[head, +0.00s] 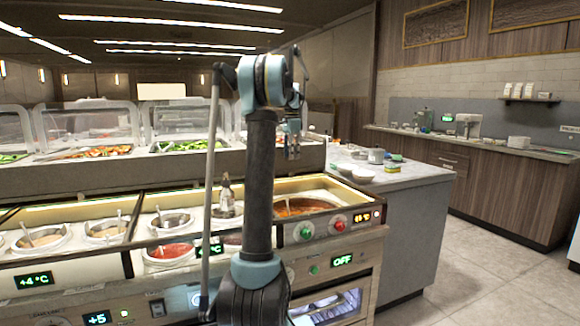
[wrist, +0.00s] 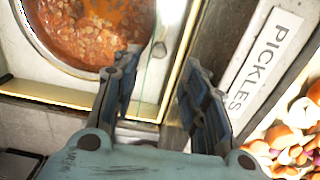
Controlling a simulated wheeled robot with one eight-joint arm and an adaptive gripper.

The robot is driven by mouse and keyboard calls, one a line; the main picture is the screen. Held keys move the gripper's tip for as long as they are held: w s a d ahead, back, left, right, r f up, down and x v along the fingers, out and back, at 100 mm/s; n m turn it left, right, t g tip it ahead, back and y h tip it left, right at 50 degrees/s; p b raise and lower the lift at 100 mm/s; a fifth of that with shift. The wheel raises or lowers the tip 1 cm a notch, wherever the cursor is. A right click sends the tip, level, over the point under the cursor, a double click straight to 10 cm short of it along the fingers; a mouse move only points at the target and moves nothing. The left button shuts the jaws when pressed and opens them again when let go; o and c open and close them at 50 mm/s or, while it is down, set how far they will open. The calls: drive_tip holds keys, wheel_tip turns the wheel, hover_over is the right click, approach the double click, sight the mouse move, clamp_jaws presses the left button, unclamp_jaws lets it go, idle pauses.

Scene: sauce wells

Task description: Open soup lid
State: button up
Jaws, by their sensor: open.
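The soup (head: 300,206) is an orange-red pool in a round well at the right end of the counter in the head view. In the wrist view the soup (wrist: 92,35) fills the upper left, inside a pale metal rim. I cannot make out a separate lid for certain; a pale, glassy strip (wrist: 152,55) runs beside the well there. My gripper (head: 292,152) hangs above the counter, over the soup side, in the head view. In the wrist view my gripper (wrist: 160,72) is open, its fingers apart and nothing held, to the right of the soup.
A PICKLES label (wrist: 265,58) lies right of the fingers, with a food bin below it. Several sauce wells (head: 108,231) and a bottle (head: 226,198) stand left of my arm. Clear raised covers (head: 88,122) stand behind. A side counter (head: 425,178) holds bowls.

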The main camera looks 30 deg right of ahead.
drive_tip(key=shift+r, duration=1.6)
